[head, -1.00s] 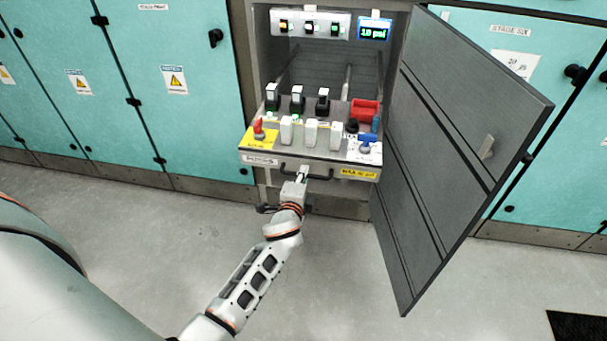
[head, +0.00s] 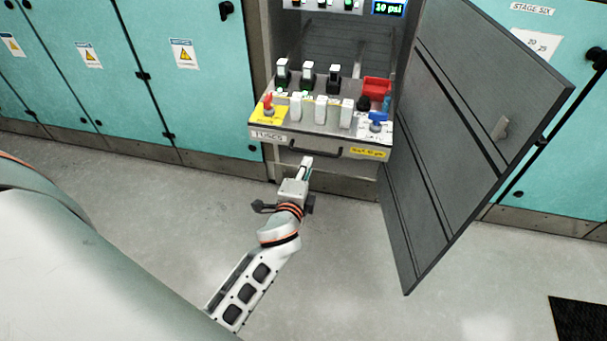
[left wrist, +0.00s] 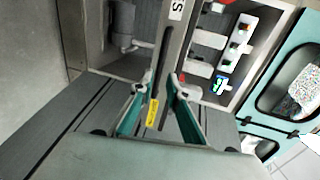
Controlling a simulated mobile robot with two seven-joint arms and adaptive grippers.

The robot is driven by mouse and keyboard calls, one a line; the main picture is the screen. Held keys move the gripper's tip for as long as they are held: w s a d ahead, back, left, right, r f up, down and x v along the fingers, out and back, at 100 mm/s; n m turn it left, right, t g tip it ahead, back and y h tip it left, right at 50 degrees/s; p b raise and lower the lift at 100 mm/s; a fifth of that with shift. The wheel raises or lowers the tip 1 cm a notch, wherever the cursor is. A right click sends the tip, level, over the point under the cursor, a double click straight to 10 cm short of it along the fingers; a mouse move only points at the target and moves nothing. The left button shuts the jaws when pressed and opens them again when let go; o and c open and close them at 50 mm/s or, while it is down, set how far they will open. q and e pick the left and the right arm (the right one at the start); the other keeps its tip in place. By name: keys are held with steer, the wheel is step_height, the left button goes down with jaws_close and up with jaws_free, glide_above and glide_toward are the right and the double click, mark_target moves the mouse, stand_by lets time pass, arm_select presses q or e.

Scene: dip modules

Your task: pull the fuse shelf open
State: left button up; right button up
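The fuse shelf (head: 330,141) stands out of the open cabinet, with white fuse blocks, a red switch and a blue valve on it. Its dark bar handle (head: 316,152) runs along the front face. My left gripper (head: 306,163) is just below and in front of the handle and appears apart from it. In the left wrist view its two fingers (left wrist: 159,88) are spread with nothing held between them. The shelf's front edge (left wrist: 172,45) and yellow label (left wrist: 152,113) show beyond them. My right gripper is out of view.
The grey cabinet door (head: 470,130) hangs wide open to the right of the shelf. Closed teal cabinets (head: 190,90) line the wall on both sides. The floor (head: 340,260) in front is clear, with a dark mat (head: 580,325) at the lower right.

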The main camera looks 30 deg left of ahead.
arm_select(q)
steer(key=shift+v, duration=1.6)
steer(key=s+d+f+n+g+h+p, duration=0.1)
steer(key=s+d+f+n+h+p, duration=0.1)
steer(key=s, duration=0.6)
steer(key=s+d+f+n+g+h+p, duration=0.1)
steer(key=s+d+n+g+h+p, duration=0.1)
steer(key=s, duration=0.7)
steer(key=s+d+f+n+g+h+p, duration=0.1)
steer(key=s+d+n+p, duration=0.3)
steer(key=s, duration=0.5)
steer(key=f+n+h+p, duration=0.1)
steer(key=n, duration=0.1)
steer(key=shift+f+n+h+p, duration=0.3)
steer(key=shift+h+p, duration=0.1)
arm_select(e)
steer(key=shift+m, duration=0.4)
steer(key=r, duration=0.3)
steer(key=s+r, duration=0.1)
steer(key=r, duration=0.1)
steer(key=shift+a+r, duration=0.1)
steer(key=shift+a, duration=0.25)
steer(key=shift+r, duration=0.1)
